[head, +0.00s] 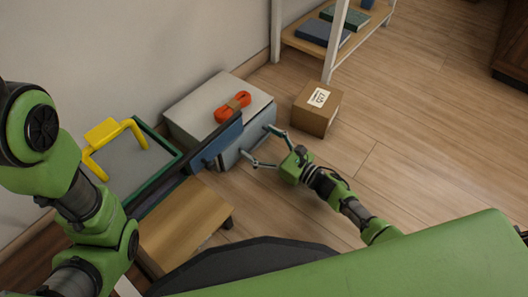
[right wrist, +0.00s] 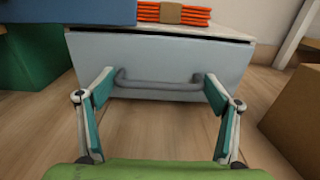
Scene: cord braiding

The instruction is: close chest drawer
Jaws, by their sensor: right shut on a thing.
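The chest (head: 190,108) is a low pale grey box against the wall. Its light grey drawer front (right wrist: 160,65) fills the upper middle of the right wrist view, with a thin dark gap along its top edge. A grey bar handle (right wrist: 158,84) is on the drawer front.
An orange cord bundle (head: 233,106) lies on the chest. A blue panel (head: 216,142) stands close in front of its left part. A cardboard box (head: 316,108) sits just right. A green-rimmed grey container with a yellow handle (head: 132,125) is at left.

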